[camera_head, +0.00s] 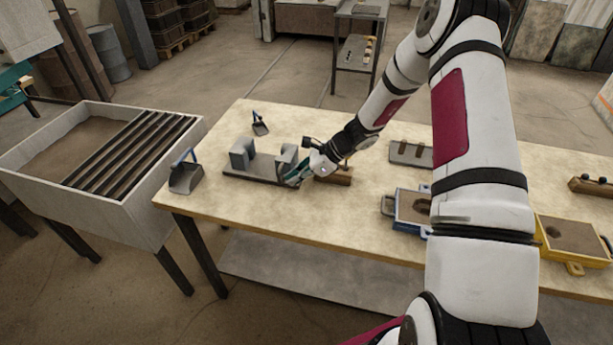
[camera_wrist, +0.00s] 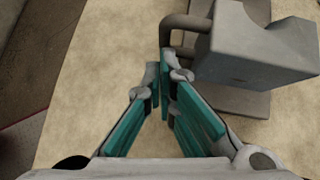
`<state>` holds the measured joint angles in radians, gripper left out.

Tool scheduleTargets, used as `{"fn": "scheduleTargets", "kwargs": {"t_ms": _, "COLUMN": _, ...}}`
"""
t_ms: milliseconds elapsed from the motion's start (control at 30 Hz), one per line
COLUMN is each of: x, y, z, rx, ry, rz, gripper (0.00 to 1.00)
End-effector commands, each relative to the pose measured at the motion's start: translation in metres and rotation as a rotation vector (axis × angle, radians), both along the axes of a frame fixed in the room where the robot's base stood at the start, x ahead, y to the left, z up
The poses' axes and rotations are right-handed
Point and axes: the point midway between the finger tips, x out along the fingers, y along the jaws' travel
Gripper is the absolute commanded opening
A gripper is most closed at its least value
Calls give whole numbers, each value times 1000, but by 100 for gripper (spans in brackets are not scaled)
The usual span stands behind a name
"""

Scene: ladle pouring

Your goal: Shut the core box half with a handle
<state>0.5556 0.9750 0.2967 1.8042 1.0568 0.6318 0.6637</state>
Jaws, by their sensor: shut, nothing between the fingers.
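The core box stands on the table as two grey halves on a dark grey base plate (camera_head: 238,173). The left half (camera_head: 242,153) and the right half (camera_head: 286,157) are apart, with a gap between them. In the wrist view one grey half (camera_wrist: 265,52) shows at the upper right, with a dark loop handle (camera_wrist: 172,30) on its left side. My gripper (camera_head: 297,177) is at the right half. In the wrist view my gripper (camera_wrist: 164,78) has its green-padded fingers shut and empty, tips just below the handle. I cannot tell whether they touch it.
A wooden block (camera_head: 335,177) lies just right of my gripper. A scoop (camera_head: 186,178) stands at the table's left edge and a small tool (camera_head: 260,124) behind the core box. A sand bin (camera_head: 50,130) is at left. Blue (camera_head: 410,208) and yellow boxes (camera_head: 570,240) are at right.

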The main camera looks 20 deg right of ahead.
Motion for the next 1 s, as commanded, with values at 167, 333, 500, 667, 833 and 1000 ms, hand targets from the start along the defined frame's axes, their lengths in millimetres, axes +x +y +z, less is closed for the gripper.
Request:
{"fn": "scheduleTargets", "kwargs": {"t_ms": 167, "x": 2, "y": 3, "z": 0, "rx": 0, "ry": -1, "rz": -1, "gripper": 0}}
{"fn": "scheduleTargets", "kwargs": {"t_ms": 333, "x": 2, "y": 3, "z": 0, "rx": -1, "ry": -1, "rz": 0, "gripper": 0}}
{"fn": "scheduleTargets", "kwargs": {"t_ms": 500, "x": 6, "y": 9, "z": 0, "rx": -1, "ry": -2, "rz": 2, "gripper": 0}}
{"fn": "scheduleTargets", "kwargs": {"t_ms": 667, "x": 24, "y": 32, "z": -1, "rx": 1, "ry": -3, "rz": 6, "gripper": 0}}
{"fn": "scheduleTargets", "kwargs": {"t_ms": 833, "x": 37, "y": 51, "z": -1, "rx": 0, "ry": -2, "rz": 3, "gripper": 0}}
{"fn": "scheduleTargets", "kwargs": {"t_ms": 1000, "x": 36, "y": 52, "z": 1, "rx": 2, "ry": -2, "rz": 2, "gripper": 0}}
